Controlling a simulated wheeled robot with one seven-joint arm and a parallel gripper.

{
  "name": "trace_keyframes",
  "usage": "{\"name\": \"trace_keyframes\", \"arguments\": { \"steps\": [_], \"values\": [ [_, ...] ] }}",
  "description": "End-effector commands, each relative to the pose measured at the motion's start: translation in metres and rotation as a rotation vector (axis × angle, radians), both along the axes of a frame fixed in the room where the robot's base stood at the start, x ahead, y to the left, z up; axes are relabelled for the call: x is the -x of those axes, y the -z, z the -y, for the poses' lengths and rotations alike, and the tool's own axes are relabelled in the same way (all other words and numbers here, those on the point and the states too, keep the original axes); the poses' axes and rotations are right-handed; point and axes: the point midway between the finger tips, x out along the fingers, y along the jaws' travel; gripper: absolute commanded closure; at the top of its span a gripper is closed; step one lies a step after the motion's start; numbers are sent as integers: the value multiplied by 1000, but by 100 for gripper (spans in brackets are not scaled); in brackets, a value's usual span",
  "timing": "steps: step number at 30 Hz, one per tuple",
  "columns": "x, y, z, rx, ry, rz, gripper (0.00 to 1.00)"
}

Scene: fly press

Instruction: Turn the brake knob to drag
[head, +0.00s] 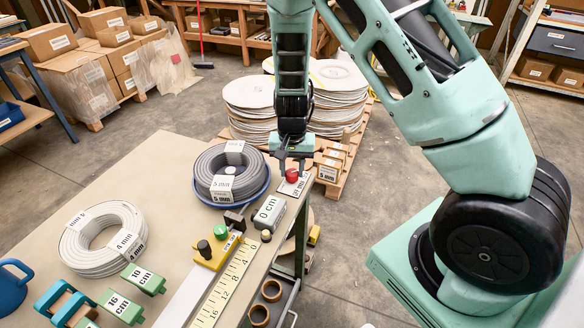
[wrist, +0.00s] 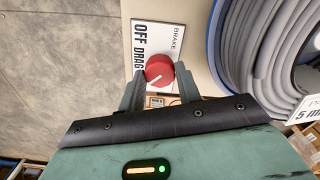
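The red brake knob (wrist: 159,70) sits on a white plate (wrist: 141,40) marked BRAKE, OFF and DRAG. A white pointer line on the knob slants toward the lower left in the wrist view, on the DRAG side of the plate; its exact setting is hard to tell. My gripper (wrist: 159,82) is open, one finger on each side of the knob, with small gaps seeming to show between fingers and knob. In the head view the knob (head: 292,175) is at the bench's far right corner, just below my gripper (head: 290,166).
A grey cable coil (head: 226,172) in a blue dish lies left of the knob on the bench (head: 150,155). A 0 cm block (head: 269,212), a yellow stop (head: 217,250) and a ruler stand nearer. Stacked white discs (head: 250,93) on a pallet stand behind the gripper.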

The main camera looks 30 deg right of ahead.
Motion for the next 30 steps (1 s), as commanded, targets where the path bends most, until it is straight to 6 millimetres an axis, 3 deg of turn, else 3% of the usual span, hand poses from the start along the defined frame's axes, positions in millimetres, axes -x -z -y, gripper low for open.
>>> {"name": "trace_keyframes", "arguments": {
  "steps": [14, 30],
  "values": [
    [0, -3, 1, 0, 119, -2, 89],
    [0, -3, 1, 0, 556, 0, 89]
  ]
}}
